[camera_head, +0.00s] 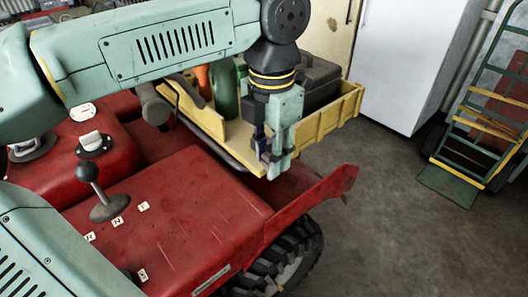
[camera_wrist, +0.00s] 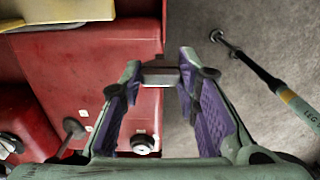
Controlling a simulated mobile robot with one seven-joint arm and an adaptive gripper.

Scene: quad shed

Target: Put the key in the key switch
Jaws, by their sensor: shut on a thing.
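My gripper (camera_head: 277,168) points down over the right rear part of the red quad. In the wrist view, its purple-padded fingers (camera_wrist: 162,75) are shut on a small grey block-like piece (camera_wrist: 160,77), held at the tips; I take it for the key, though its shape is mostly hidden. A round white-faced fitting with a dark rim (camera_wrist: 143,144) lies on the red body in the wrist view. In the head view, a white knob on a black round base (camera_head: 91,141) sits on the red body. I cannot tell which fitting is the key switch. The gripper is apart from both.
A black-knobbed lever (camera_head: 90,178) rises from the red bodywork (camera_head: 205,225), near small white labels. A yellow open box (camera_head: 335,108) with a green bottle (camera_head: 224,90) and a dark case (camera_head: 318,80) is behind my gripper. A hand truck (camera_head: 480,110) stands right; floor between is clear.

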